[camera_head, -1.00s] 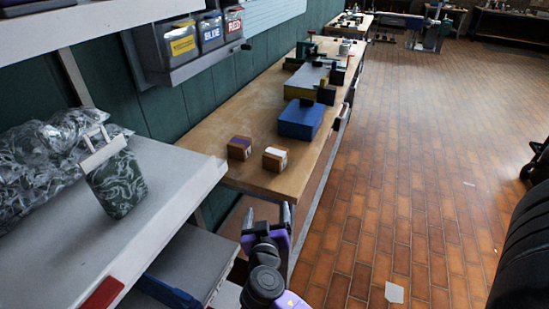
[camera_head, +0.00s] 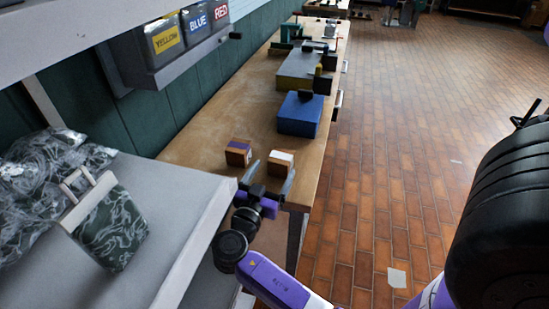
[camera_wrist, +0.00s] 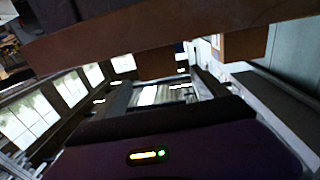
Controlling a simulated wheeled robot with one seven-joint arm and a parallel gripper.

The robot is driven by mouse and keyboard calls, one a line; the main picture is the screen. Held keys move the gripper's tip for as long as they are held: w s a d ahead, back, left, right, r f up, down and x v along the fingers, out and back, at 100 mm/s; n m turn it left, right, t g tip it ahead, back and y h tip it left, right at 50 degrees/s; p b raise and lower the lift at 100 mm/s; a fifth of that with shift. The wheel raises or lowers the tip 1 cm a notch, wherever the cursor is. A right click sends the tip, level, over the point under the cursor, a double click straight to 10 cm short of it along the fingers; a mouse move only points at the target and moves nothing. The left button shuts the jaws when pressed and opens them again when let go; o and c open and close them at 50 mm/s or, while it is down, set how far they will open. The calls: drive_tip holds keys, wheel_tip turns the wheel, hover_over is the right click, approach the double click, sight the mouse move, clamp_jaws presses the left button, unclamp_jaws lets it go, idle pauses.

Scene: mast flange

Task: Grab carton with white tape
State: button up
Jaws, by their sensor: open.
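The carton with white tape (camera_head: 281,164) is a small brown box with a white strip across its top. It stands upright near the front end of the wooden bench. A similar carton with purple tape (camera_head: 238,152) stands a little to its left. My gripper (camera_head: 271,178) is open and empty, with its two dark fingers apart at the near side of the white-taped carton. The right finger overlaps it in the picture; I cannot tell whether they touch. The wrist view shows brown surfaces across the top, and I cannot tell which carton is there.
A blue box (camera_head: 300,114) stands farther along the wooden bench (camera_head: 215,122), with other items behind it. A grey shelf (camera_head: 175,205) with a dark patterned bag (camera_head: 112,228) is at the left. Labelled bins (camera_head: 165,38) hang on the wall.

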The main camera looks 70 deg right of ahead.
sight(285, 150)
drive_tip(key=d+p, duration=0.2)
drive_tip(key=d, duration=0.4)
drive_tip(key=shift+s+d, duration=0.1)
drive_tip(key=shift+d, duration=0.05)
drive_tip(key=shift+d+f, duration=0.15)
drive_tip(key=shift+d, duration=0.35)
drive_tip(key=c, duration=1.6)
drive_tip(key=shift+c, duration=0.6)
